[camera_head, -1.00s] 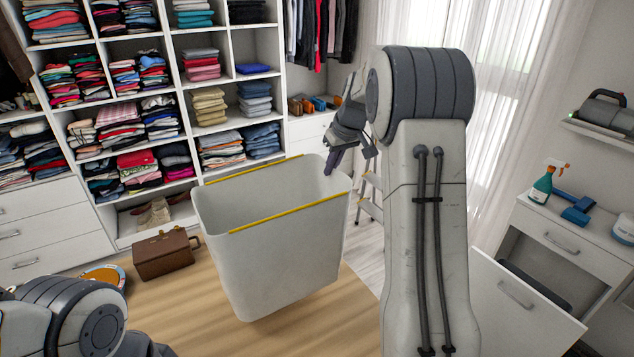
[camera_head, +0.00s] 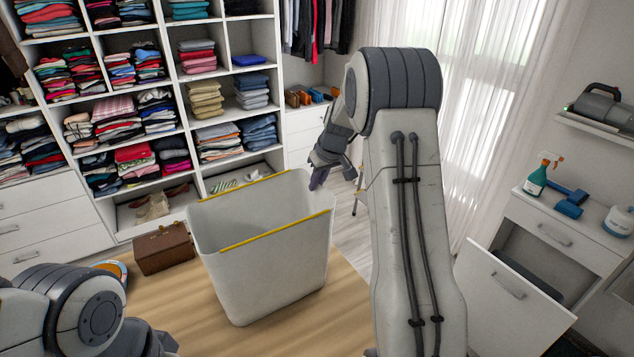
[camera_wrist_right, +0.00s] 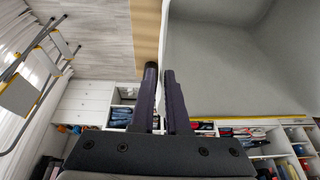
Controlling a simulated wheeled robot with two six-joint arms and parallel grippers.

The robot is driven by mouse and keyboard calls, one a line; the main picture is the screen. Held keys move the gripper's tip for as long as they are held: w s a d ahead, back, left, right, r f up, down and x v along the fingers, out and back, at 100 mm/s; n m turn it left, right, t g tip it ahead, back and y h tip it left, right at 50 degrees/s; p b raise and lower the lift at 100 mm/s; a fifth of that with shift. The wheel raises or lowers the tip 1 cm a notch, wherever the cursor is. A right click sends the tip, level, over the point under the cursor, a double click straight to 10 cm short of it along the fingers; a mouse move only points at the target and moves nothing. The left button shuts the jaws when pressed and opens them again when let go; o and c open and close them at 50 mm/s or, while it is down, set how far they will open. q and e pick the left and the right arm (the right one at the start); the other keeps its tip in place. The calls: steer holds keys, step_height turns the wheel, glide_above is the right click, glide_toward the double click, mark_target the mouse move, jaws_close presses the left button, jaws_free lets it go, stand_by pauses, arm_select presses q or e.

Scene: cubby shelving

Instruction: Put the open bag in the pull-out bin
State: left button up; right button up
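The open bag (camera_head: 265,270) is a tall pale grey-white container with yellow strips along two rim edges. It stands upright, mouth up, at the middle of the head view and looks empty. My right gripper (camera_head: 318,178) is at its right rim. In the right wrist view the fingers (camera_wrist_right: 162,95) are close together on the edge of the bag's wall (camera_wrist_right: 230,70). The pull-out bin (camera_head: 505,300) is at the lower right, drawn out from a white cabinet, with a dark opening behind its front. My left arm shows at the lower left; its gripper is out of view.
A spray bottle (camera_head: 540,175) and a blue tool (camera_head: 570,203) stand on the cabinet above the bin. Shelves of folded clothes fill the back. A folding ladder (camera_wrist_right: 40,65) shows in the right wrist view.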

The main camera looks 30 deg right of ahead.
steer(key=shift+o, duration=0.5)
steer(key=shift+r, duration=0.1)
